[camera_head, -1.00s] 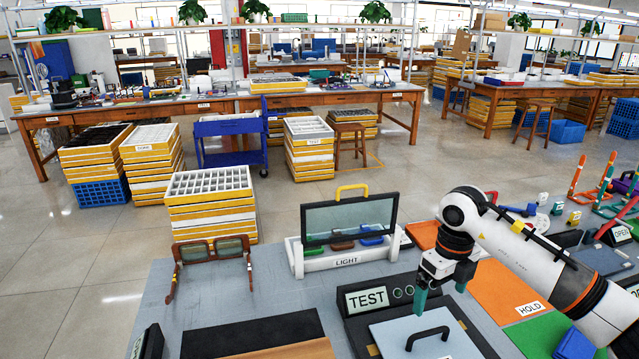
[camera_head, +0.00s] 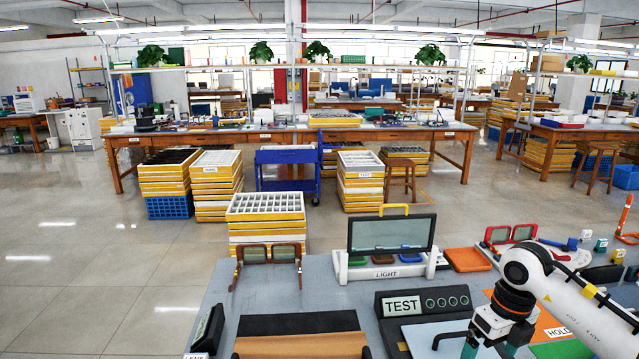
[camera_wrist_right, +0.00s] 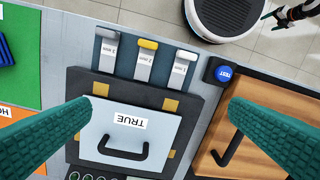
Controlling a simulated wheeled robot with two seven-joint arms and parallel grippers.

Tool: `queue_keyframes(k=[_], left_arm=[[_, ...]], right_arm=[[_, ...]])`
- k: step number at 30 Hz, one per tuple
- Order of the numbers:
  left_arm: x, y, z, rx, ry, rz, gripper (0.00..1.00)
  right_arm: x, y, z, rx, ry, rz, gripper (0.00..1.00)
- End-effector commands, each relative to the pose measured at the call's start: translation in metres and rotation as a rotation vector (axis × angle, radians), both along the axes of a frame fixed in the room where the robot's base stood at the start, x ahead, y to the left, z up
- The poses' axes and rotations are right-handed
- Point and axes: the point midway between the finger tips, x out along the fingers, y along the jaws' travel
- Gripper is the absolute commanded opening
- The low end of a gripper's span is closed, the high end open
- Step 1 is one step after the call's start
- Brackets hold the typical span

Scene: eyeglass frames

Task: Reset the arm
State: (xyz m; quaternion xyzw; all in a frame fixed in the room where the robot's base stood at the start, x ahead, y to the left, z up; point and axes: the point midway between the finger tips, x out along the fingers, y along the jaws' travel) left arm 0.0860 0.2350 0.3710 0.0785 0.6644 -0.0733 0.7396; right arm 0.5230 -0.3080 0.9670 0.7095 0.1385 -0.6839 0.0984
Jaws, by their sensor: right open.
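My right gripper (camera_head: 490,349) is at the lower right of the head view, in front of the TEST panel (camera_head: 424,303), its fingertips cut off by the bottom edge. In the right wrist view its two teal fingers (camera_wrist_right: 160,108) are wide apart with nothing gripped. Between them, below, is a grey lid (camera_wrist_right: 172,118) labelled TRUE with a black handle, on a dark box. A dark jointed part with teal tips (camera_wrist_right: 285,14) at the top right of the wrist view looks like my left gripper; its opening is unclear. My left arm is not in the head view.
Brown glasses (camera_head: 268,256) stand on the grey table's left. A LIGHT stand (camera_head: 385,272) and red glasses (camera_head: 509,236) are behind the TEST panel. A blue TEST button (camera_wrist_right: 223,73) and wooden lid (camera_wrist_right: 256,120) are beside the box.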

Motion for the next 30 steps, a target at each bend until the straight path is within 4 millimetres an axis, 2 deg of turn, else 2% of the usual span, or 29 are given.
queue_keyframes(k=[8, 11, 17, 20, 21, 24, 27, 30], left_arm=[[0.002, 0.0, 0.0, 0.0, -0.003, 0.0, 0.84], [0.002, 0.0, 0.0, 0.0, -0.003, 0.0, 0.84], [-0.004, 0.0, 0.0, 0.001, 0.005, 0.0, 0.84], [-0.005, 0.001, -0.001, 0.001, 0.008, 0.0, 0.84], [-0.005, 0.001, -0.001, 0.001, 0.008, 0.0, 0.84], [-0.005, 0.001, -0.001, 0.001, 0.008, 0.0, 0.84], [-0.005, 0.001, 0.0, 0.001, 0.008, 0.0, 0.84], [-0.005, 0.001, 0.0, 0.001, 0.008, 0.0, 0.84]], right_arm=[[-0.001, 0.055, -0.015, 0.193, -0.045, 0.072, 1.0], [-0.003, 0.084, -0.02, 0.3, -0.07, 0.101, 1.0], [-0.016, 0.162, -0.017, 0.624, -0.126, 0.138, 1.0], [-0.027, 0.211, -0.003, 0.874, -0.161, 0.118, 1.0], [-0.033, 0.23, 0.008, 0.997, -0.175, 0.093, 1.0], [-0.043, 0.265, 0.043, 1.32, -0.211, -0.03, 1.0], [-0.043, 0.274, 0.079, 1.613, -0.238, -0.234, 1.0], [-0.035, 0.259, 0.102, 1.855, -0.256, -0.513, 1.0]])
